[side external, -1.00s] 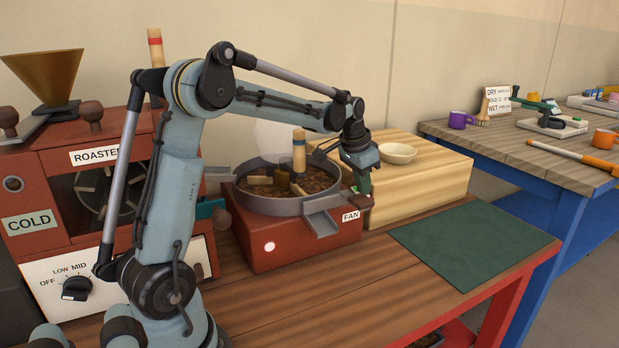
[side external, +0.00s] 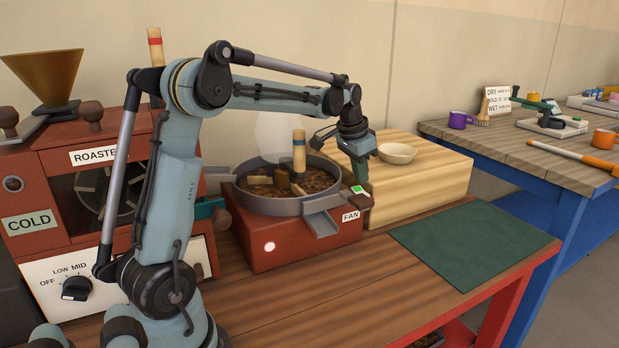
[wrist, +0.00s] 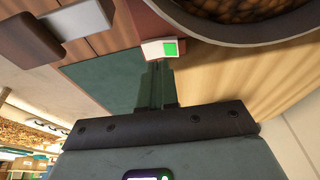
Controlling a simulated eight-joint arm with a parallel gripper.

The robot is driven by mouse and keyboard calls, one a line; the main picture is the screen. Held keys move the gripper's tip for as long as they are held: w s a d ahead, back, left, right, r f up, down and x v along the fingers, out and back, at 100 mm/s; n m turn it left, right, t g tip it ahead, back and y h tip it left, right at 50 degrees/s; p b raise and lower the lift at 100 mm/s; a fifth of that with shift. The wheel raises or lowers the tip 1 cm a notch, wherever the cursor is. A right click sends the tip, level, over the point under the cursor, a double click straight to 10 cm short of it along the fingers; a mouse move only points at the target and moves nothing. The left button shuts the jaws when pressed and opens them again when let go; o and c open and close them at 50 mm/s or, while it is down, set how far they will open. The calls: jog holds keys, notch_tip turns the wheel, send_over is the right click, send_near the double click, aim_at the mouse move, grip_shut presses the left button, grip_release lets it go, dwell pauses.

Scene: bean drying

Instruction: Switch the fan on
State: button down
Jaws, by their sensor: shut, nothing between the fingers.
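The fan switch (side external: 359,190) is a small white block with a bright green patch, on the right corner of the red cooler box (side external: 290,245) above the FAN label (side external: 351,216). In the wrist view the switch (wrist: 160,49) shows its green face just beyond my fingertips. My gripper (side external: 361,180) is shut and empty, pointing down just above the switch, with a small gap. In the wrist view its fingers (wrist: 154,72) lie together below the switch.
A round pan (side external: 245,203) of brown beans with a stirrer tops the cooler. A wooden box (side external: 430,185) with a pale bowl (side external: 397,153) stands close behind and right of my gripper. A green mat (side external: 475,243) lies clear at right.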

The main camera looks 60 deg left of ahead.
jog(key=d+v, duration=0.2)
jog(key=v, duration=0.9)
jog(key=shift+w+r, duration=0.2)
jog(key=shift+r, duration=0.15)
jog(key=shift+d, duration=0.2)
jog(key=s+d+f+t, duration=0.3)
jog(key=s+d+f, duration=1)
jog(key=d, duration=0.3)
jog(key=shift+s+d+f+t+h, duration=0.15)
jog(key=shift+s+d+t+h, duration=0.2)
jog(key=shift+s, duration=0.25)
